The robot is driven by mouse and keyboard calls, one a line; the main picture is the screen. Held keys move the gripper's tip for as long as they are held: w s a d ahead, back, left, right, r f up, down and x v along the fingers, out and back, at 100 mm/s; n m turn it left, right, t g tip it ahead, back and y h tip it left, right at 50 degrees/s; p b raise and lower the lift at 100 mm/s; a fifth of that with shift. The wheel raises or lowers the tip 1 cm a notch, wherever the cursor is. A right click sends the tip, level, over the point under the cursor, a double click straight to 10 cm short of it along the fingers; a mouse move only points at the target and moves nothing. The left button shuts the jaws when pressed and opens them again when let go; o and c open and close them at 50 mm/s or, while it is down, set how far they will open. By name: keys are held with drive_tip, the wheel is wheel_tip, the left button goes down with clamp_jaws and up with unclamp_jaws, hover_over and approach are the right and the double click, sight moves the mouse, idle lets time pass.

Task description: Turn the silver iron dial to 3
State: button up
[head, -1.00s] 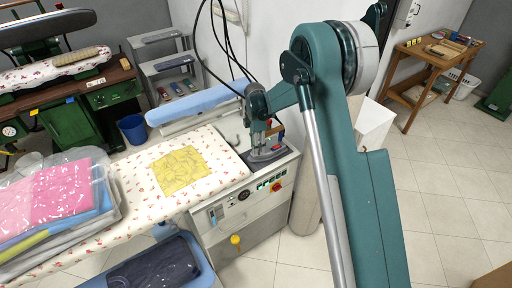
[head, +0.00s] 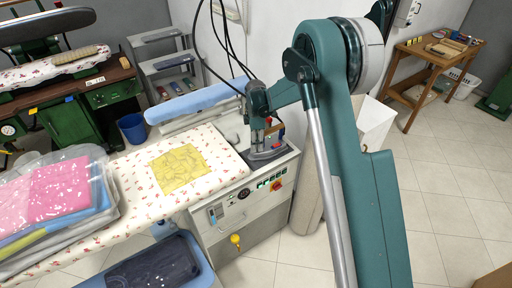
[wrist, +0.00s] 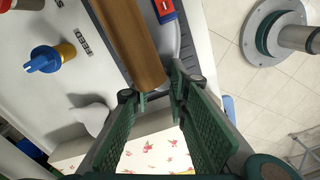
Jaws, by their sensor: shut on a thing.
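My gripper also shows over the iron in the head view (head: 264,136).
A red and blue part (wrist: 165,10) lies close beside the handle. A blue knob (wrist: 43,60) sits on the white panel. A yellow cloth (head: 180,167) lies on the board (head: 135,190).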

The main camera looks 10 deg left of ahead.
drive_tip(key=shift+m, duration=0.5)
drive_tip(key=o, duration=0.9)
drive_tip(key=shift+w+r, duration=0.15)
drive_tip(key=shift+r, duration=2.85)
drive_tip(key=shift+w+r, duration=0.15)
drive_tip(key=shift+r, duration=2.85)
